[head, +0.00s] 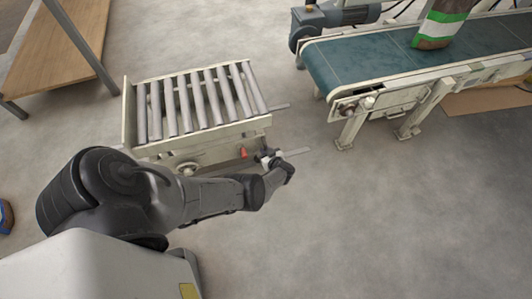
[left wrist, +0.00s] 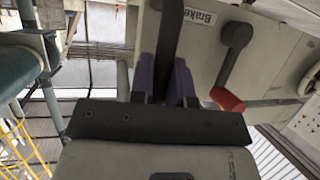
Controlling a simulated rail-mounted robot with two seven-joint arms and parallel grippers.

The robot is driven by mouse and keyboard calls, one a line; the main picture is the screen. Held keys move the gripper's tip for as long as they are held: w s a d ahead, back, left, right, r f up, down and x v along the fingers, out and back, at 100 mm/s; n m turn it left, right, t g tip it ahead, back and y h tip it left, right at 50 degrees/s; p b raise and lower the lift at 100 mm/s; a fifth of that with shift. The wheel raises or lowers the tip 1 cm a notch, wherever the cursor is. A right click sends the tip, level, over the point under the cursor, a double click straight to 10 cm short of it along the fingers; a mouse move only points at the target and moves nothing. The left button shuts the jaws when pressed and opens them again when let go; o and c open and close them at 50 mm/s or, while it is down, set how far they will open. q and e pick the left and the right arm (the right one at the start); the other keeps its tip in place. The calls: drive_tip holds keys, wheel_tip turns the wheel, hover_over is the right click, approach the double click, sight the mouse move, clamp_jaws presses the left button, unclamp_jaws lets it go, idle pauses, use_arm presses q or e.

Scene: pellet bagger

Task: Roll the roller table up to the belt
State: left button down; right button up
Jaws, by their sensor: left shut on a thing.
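The roller table (head: 190,151), a cream frame with grey rollers, stands left of the belt (head: 365,64). A gap of bare floor separates their facing ends. My left gripper (head: 268,159) is at the near side of the table, by its right end. In the left wrist view the left gripper (left wrist: 166,85) is shut on a dark bar (left wrist: 171,35) against the table's cream side panel. Beside it are a label reading "Brake" (left wrist: 199,17) and a dark lever with a red knob (left wrist: 228,98), apart from the fingers. My right gripper is not in view.
A bag with green, white and brown bands (head: 442,22) stands on the belt. The belt's legs (head: 350,128) reach the floor at its near end. A wooden bench (head: 60,45) stands at upper left. Flat cardboard (head: 490,100) lies at right. The floor at front right is clear.

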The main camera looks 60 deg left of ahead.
use_arm(q)
drive_tip(key=c, duration=1.1)
unclamp_jaws()
drive_tip(key=shift+d+r, duration=0.2)
drive_tip(key=p+v, duration=0.6)
drive_tip(key=v, duration=0.7)
drive_tip(key=shift+s+f, duration=0.1)
